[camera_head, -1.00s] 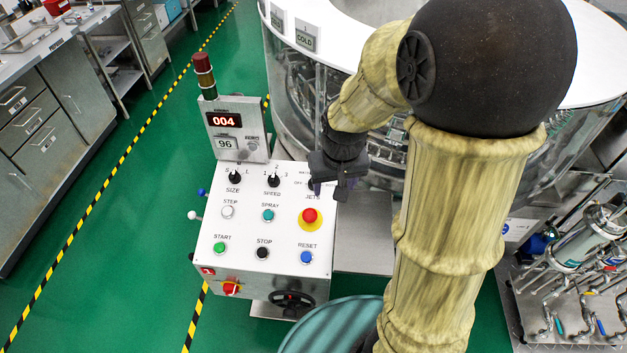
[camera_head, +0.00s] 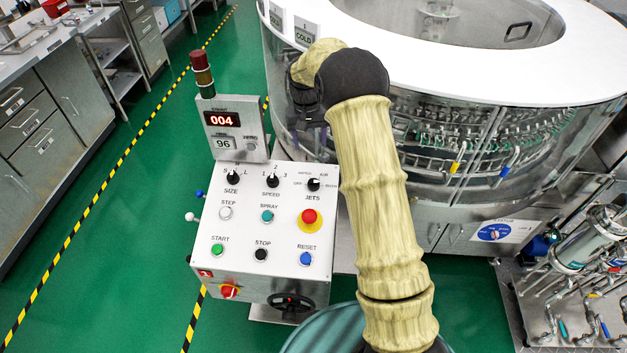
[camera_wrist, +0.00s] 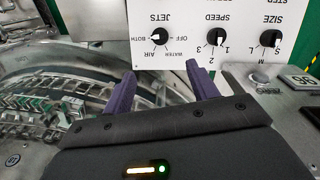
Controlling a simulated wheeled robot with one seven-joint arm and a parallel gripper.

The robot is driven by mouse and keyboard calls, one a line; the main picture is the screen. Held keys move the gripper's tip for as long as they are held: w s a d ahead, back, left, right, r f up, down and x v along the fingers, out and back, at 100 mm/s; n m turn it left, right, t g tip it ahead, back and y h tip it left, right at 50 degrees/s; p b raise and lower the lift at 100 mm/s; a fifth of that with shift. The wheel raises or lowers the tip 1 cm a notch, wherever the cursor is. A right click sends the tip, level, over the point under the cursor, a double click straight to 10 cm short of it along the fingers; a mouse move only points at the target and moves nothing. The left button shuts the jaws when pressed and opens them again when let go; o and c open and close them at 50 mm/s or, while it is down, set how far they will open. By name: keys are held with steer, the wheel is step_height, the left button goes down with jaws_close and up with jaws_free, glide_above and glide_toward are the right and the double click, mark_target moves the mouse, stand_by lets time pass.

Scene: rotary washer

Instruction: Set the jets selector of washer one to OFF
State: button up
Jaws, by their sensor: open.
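The jets selector (camera_head: 313,184) is a black knob at the upper right of the white control panel (camera_head: 240,235). Its labels read OFF, WATER, AIR and BOTH. In the wrist view the panel is upside down, and the jets selector (camera_wrist: 159,38) has its white mark towards BOTH, opposite OFF. My gripper (camera_wrist: 160,78) is open and empty, with two purple fingers spread apart below the knob in that view, not touching it. In the head view my gripper is mostly hidden behind my arm, beyond the panel's far edge.
Size and speed knobs (camera_head: 272,181) sit left of the jets selector. A red emergency button (camera_head: 310,217) is below it. A display box (camera_head: 233,125) showing 004 and a signal tower (camera_head: 203,72) stand at the panel's back. The large round washer (camera_head: 460,90) is behind.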

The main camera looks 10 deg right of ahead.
mark_target(313, 180)
steer(key=f+p, duration=0.1)
steer(key=f, duration=0.4)
steer(key=f+p, duration=0.1)
steer(key=f, duration=0.5)
steer(key=d+f+p, duration=0.1)
steer(key=f, duration=0.5)
steer(key=shift+f, duration=0.2)
steer(key=c, duration=1)
